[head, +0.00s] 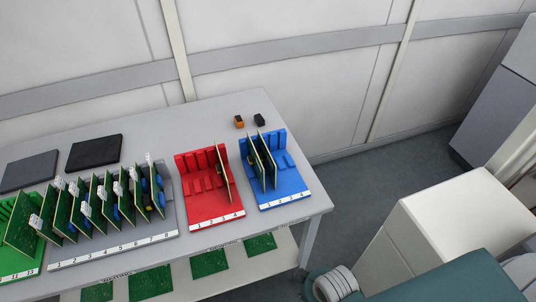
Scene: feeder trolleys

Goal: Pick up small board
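A red rack (214,210) with slots numbered 1 to 4 stands on the table. It holds one small board (223,172) upright toward its right side. A blue rack (285,187) just right of it holds two small boards, upright in its left half; one is the left board (255,165) and the other is the right board (268,160). The task does not tell which board is meant. Neither of my grippers is in view.
A grey rack (110,252) holds several larger green boards, with a green rack (32,262) at far left. A grey pad (30,172), a black pad (95,151), an orange block (239,122) and a black block (260,120) lie behind. Flat boards (209,262) lie on a lower shelf.

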